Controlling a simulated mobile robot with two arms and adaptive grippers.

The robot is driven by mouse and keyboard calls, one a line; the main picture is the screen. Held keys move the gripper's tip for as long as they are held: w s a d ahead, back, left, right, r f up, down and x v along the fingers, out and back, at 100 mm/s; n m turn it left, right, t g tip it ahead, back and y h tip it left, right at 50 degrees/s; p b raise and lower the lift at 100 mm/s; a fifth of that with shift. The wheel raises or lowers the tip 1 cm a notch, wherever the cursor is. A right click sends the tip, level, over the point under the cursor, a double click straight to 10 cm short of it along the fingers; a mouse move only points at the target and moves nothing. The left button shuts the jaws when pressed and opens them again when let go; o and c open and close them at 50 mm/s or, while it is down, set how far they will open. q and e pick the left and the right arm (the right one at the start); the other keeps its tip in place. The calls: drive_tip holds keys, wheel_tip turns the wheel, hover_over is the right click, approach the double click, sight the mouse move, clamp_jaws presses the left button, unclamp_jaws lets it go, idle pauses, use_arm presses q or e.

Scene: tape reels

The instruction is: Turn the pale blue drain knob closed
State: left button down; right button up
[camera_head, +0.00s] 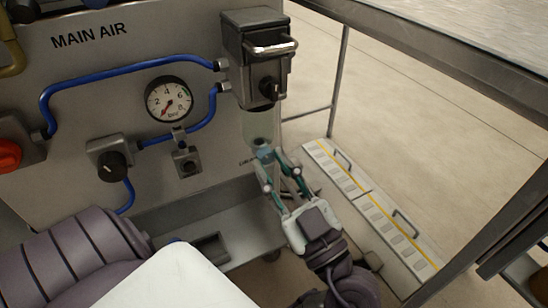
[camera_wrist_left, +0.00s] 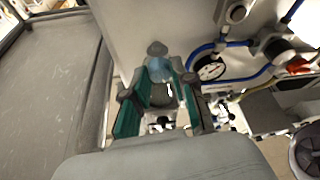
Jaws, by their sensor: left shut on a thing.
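The pale blue drain knob (camera_head: 263,152) sits under the clear bowl (camera_head: 260,125) of the filter unit on the grey panel, at the middle of the head view. My left gripper (camera_head: 267,161) reaches up to it from below. Its teal fingers are shut on the knob, one on each side. In the left wrist view the knob (camera_wrist_left: 159,69) shows between the fingertips of the gripper (camera_wrist_left: 160,78). The fingers partly hide the knob, and I cannot tell how far it is turned. My right gripper is not in view.
The panel bears a pressure gauge (camera_head: 169,100), blue hoses (camera_head: 130,70), a black knob (camera_head: 112,165) and a red knob (camera_head: 9,155). A grey ledge (camera_head: 215,220) runs below.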

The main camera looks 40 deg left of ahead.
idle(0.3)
use_arm(q)
drive_tip(key=c, duration=0.9)
unclamp_jaws()
drive_tip(key=shift+c, duration=0.2)
